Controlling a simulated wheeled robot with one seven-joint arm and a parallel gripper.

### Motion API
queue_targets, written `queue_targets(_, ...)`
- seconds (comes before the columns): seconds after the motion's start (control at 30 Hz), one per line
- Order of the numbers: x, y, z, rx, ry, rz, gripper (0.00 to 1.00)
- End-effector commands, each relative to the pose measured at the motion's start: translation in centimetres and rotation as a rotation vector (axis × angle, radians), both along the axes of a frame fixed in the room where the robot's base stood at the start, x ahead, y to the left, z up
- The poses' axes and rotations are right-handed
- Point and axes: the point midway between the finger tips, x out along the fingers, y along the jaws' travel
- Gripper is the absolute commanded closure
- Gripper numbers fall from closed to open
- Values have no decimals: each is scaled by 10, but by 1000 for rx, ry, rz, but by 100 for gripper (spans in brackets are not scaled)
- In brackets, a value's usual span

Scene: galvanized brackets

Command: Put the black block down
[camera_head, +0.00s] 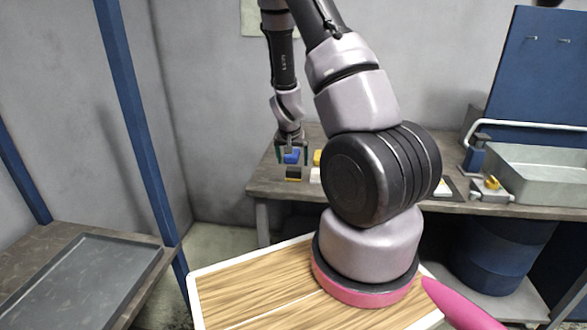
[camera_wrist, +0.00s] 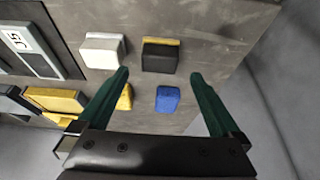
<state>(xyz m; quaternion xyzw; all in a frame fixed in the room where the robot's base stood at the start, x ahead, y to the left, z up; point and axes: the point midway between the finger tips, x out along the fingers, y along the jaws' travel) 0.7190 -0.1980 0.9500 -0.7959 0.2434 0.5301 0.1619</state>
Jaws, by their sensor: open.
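The black block (camera_wrist: 160,57), with a yellow strip along one edge, rests on the grey worktop (camera_wrist: 225,35) in the wrist view. It also shows in the head view (camera_head: 293,174) near the left end of that worktop. My gripper (camera_wrist: 160,76) is open, with its two green fingers apart and nothing gripped. In the wrist view the black block lies just beyond the fingertips, roughly centred between them. In the head view my gripper (camera_head: 292,153) points down over the worktop's left part, behind the black block.
A blue block (camera_wrist: 167,99) shows between the fingers. A white block (camera_wrist: 103,48) sits beside the black one. A yellow block (camera_wrist: 125,98) is partly hidden by a finger. A grey metal tray (camera_head: 540,175) stands at the right of the worktop.

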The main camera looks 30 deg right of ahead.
Motion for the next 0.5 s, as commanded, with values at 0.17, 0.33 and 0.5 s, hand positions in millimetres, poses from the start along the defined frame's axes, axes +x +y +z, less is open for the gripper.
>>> queue_targets(0.17, -11, 9, 33, 0, -2, 3, 0)
queue_targets(0.33, -17, 12, 50, -1, 0, 2, 0)
queue_targets(0.5, -19, 13, 56, 4, -1, 1, 0)
